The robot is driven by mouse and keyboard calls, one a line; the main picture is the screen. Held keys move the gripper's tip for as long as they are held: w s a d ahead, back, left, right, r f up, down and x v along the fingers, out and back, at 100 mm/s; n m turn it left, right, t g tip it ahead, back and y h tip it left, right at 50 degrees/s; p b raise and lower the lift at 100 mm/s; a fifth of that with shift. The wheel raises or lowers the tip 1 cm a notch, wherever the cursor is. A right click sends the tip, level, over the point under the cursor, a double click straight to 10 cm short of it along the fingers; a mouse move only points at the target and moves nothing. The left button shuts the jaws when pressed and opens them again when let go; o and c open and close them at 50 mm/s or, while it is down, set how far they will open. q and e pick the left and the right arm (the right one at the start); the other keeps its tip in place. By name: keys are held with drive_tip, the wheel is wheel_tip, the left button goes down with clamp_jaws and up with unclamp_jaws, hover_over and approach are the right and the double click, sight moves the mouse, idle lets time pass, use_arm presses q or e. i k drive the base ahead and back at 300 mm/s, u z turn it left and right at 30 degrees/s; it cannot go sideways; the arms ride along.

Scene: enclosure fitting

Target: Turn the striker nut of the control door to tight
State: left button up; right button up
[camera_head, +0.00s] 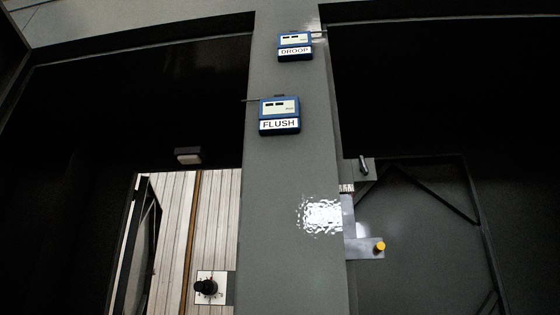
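A black round knob or nut (205,287) sits on a white plate (211,275) with dark marks around it, at the lower left of the grey post. I cannot tell for sure whether this is the striker nut, nor read its setting. A yellow round knob (379,246) sits on a grey bracket (358,248) right of the post. The dark grey panel (425,235) behind it may be a door; no label names it. Neither of my grippers shows in the head view.
A grey post (282,180) stands between two dark openings. It carries blue gauges labelled DROOP (295,46) and FLUSH (279,115). A small lever (364,166) and a scale (346,188) sit right of the post. Pale wooden boards (175,230) show through the left opening.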

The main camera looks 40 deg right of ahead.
sight(363, 169)
drive_tip(key=u, duration=0.9)
drive_tip(key=i, duration=1.2)
drive_tip(key=z, duration=3)
